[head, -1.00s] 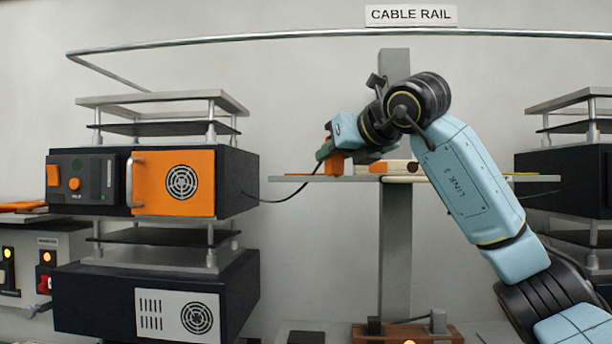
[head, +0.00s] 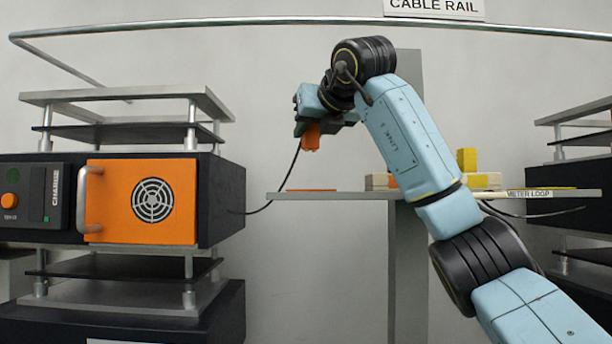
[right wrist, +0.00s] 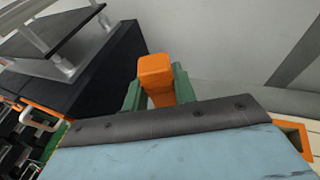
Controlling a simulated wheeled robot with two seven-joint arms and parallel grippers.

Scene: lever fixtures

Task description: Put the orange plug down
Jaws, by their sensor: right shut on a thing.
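The orange plug (head: 311,136) is held in the air above the left part of the shelf (head: 352,195). A black cable (head: 292,168) hangs from the plug's side and runs down toward the left cabinet. My right gripper (head: 304,126) is shut on the plug. The right wrist view shows the plug (right wrist: 155,75) between two green fingers, with its end sticking out past them. A flat orange patch (head: 312,190) lies on the shelf below the plug. My left gripper is not in view.
Pale blocks (head: 378,181) and yellow blocks (head: 467,160) stand on the shelf, partly behind my right arm. A dark cabinet with an orange door (head: 140,200) and a silver handle stands at left. A cable rail (head: 240,25) crosses above. Open air lies between cabinet and shelf.

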